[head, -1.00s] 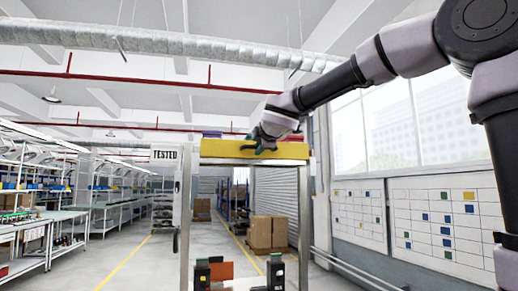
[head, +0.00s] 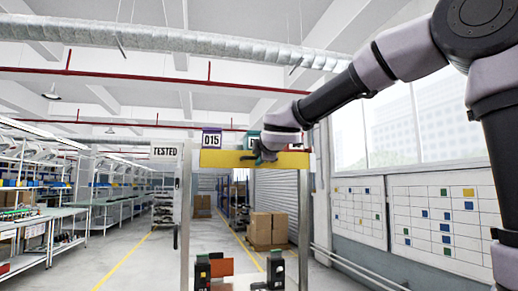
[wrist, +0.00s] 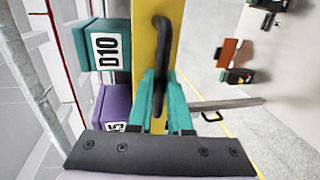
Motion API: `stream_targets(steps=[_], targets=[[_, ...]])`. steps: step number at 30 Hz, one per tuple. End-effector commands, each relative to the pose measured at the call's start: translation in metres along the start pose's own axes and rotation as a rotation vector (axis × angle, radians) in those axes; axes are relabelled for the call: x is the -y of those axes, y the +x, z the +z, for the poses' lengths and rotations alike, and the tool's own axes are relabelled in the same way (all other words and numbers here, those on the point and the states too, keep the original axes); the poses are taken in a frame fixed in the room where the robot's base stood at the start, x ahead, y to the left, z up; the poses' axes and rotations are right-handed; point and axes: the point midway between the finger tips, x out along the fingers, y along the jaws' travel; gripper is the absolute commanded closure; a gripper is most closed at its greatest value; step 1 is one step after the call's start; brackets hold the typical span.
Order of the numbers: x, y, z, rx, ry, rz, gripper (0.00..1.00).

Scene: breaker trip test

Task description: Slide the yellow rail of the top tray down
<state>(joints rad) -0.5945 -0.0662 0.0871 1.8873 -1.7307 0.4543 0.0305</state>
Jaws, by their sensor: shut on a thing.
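The yellow rail (head: 225,159) spans the top of the metal frame in the head view. In the wrist view the yellow rail (wrist: 144,30) runs upright with a black bar handle (wrist: 163,28) on it. My gripper (head: 266,153) is at the rail's right half; in the wrist view its teal fingers (wrist: 161,80) are shut on the handle, one on each side. A purple box labelled 015 (head: 212,139) shows above the rail. The wrist view shows a teal box labelled D10 (wrist: 105,47) and the purple box (wrist: 115,101) beside the rail.
A "TESTED" sign (head: 164,152) stands left of the frame. Breaker-like devices (head: 275,270) and an orange piece (head: 221,267) sit low inside the frame. Cardboard boxes (head: 261,230) are behind it. Workbenches (head: 25,228) line the left side; the aisle floor is clear.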

Motion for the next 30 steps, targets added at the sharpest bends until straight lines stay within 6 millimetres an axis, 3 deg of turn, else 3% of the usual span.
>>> stream_targets(steps=[12, 13, 15, 25, 30], targets=[[0.012, 0.003, 0.0, -0.001, 0.0, -0.004, 1.0], [0.012, 0.003, 0.0, -0.001, 0.0, -0.004, 0.75], [0.012, 0.003, 0.0, -0.001, 0.0, -0.004, 0.53], [0.009, 0.0, 0.0, -0.001, 0.0, 0.001, 0.53], [0.007, -0.019, 0.0, -0.003, 0.001, 0.004, 0.53]])
